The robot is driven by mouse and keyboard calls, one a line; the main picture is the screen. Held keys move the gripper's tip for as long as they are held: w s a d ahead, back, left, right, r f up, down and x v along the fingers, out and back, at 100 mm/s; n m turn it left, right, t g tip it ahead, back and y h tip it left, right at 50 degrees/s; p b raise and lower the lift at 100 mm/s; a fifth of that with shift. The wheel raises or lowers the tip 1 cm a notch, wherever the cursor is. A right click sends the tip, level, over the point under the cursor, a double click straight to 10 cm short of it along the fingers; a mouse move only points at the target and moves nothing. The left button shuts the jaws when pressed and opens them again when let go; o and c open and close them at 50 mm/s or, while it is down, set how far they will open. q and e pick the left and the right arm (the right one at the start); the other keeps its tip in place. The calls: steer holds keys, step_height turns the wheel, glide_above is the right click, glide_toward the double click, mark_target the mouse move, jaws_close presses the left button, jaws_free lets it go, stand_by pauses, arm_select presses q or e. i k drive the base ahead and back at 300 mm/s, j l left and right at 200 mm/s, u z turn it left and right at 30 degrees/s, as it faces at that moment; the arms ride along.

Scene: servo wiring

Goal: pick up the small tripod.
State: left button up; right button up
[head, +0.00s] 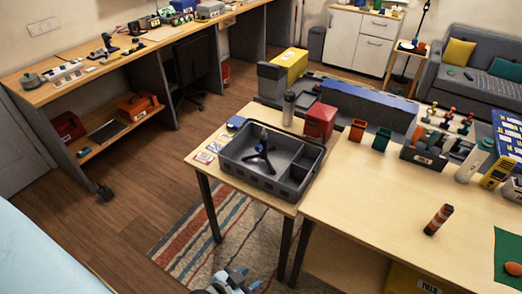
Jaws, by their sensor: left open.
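A small dark tripod (261,160) stands with its legs spread in the large left compartment of a grey divided tray (238,176). A small blue part shows near its top. The tray rests on the left wooden table. My left gripper (236,278) shows at the bottom edge, partly cut off by the frame. It is open, and appears empty, well below the tray in the picture and apart from the tripod. My right gripper is not in view.
A silver bottle (289,108) and a red box (320,121) stand behind the tray. Flat cards (208,152) lie at its left. Dark table legs stand over a striped rug (190,243).

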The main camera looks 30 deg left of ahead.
mark_target(263, 154)
steer(key=j+u, duration=0.15)
steer(key=u, duration=0.25)
steer(key=i+u, duration=0.15)
steer(key=u, duration=0.25)
steer(key=i+j+u, duration=0.1)
steer(key=u, duration=0.35)
steer(key=i+j+u, duration=0.1)
steer(key=u, duration=0.3)
